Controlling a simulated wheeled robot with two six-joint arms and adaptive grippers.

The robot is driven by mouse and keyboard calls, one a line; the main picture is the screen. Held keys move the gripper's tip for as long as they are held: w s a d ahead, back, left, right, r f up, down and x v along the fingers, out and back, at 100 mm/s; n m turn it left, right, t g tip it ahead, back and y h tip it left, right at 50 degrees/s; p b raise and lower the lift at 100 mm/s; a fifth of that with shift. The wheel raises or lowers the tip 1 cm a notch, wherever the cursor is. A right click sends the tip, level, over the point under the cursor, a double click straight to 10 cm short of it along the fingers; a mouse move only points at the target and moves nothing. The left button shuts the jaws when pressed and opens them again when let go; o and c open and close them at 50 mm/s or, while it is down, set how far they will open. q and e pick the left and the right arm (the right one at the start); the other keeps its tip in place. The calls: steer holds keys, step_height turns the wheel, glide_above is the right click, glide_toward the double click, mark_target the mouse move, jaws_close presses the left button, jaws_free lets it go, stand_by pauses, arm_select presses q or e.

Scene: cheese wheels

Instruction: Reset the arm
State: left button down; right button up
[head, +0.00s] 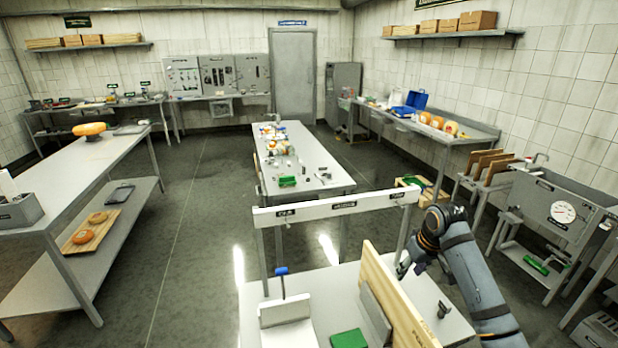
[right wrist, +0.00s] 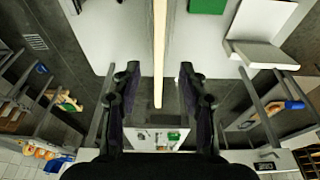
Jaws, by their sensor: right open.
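My right arm comes in from the lower right in the head view. Its gripper (head: 405,266) is beside the far end of an upright wooden board (head: 393,303), over the near white table (head: 250,310). In the right wrist view my right gripper (right wrist: 159,72) is open, its two dark fingers wide apart. The edge of the board (right wrist: 159,35) lines up between them. I cannot tell how far the board is from the fingertips. Nothing is gripped. My left gripper is in neither view.
The near table also holds a green block (head: 349,339), a white stand with a blue-topped handle (head: 281,285) and a small dark part (head: 443,310). A white labelled crossbar (head: 335,208) spans its far side. Open floor (head: 190,240) lies at left.

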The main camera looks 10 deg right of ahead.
steer(key=s+a+f, duration=0.8)
steer(key=s+f, duration=0.1)
steer(key=f, duration=0.1)
steer(key=s+a+f+h, duration=0.1)
steer(key=s+a, duration=0.2)
steer(key=s, duration=0.5)
steer(key=s+a+f, duration=0.1)
steer(key=s+a, duration=0.1)
steer(key=s, duration=0.5)
steer(key=s+d+f+g+b, duration=0.1)
steer(key=s+f+b, duration=0.15)
steer(key=f, duration=1.35)
steer(key=s+d+f+b, duration=0.1)
steer(key=d+f+b, duration=0.15)
steer(key=f, duration=1.45)
steer(key=s+f+g+b, duration=0.1)
steer(key=s+f+b, duration=0.3)
steer(key=s+f, duration=1.4)
steer(key=shift+f+m, duration=0.25)
steer(key=shift+m, duration=0.05)
steer(key=shift+s+d, duration=0.1)
